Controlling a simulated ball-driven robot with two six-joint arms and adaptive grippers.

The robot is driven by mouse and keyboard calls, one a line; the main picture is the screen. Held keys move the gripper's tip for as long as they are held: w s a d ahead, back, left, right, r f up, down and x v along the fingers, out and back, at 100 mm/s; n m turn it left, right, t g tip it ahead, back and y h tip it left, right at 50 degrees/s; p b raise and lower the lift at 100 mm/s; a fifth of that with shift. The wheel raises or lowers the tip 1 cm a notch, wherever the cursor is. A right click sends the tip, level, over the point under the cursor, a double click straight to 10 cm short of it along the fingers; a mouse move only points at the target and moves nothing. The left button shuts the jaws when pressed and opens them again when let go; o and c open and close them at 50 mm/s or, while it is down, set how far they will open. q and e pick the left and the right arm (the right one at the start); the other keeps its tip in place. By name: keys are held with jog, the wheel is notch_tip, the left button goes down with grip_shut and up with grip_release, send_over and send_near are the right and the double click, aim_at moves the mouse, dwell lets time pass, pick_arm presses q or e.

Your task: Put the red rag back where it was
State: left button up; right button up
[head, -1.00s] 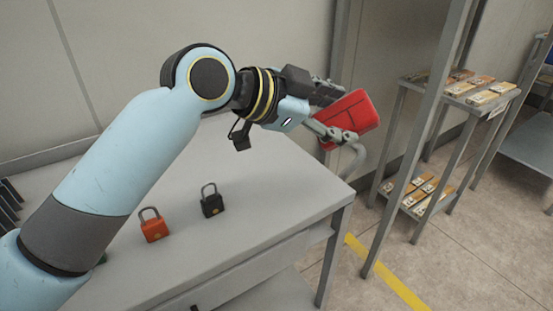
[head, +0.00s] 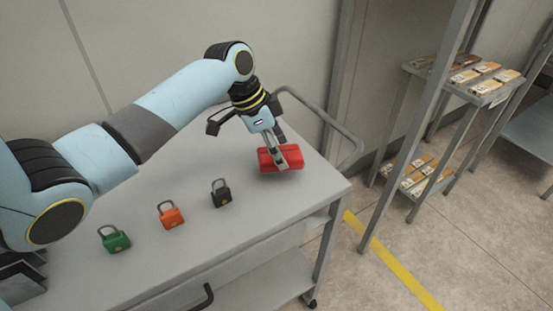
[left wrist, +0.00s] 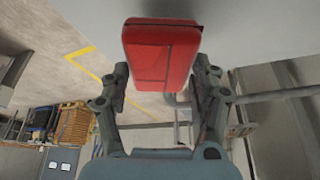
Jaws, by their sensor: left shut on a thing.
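The red rag (head: 270,161) is a red, folded, block-like bundle. It is at the right end of the grey cart top (head: 245,230), and I cannot tell whether it rests on the surface or hangs just above it. My left gripper (head: 282,158) points down and is shut on the rag, with a finger across its near side. In the left wrist view the rag (left wrist: 162,52) sits between the two fingertips. My right gripper is not in view.
A black padlock (head: 221,195), an orange padlock (head: 171,217) and a green padlock (head: 115,241) stand in a row left of the rag. A grey handle rail (head: 325,115) borders the cart's far right end. A shelf rack (head: 462,85) with small boxes stands at right.

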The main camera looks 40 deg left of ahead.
pick_arm(q)
jog(key=shift+w+a+f, duration=0.2)
jog(key=shift+w+a, duration=0.05)
jog(key=shift+a, duration=0.05)
jog(key=shift+f, duration=0.35)
notch_tip(320, 180, down, 3)
jog(key=shift+f, duration=0.2)
jog(key=o, duration=1)
jog(key=v, duration=1.2)
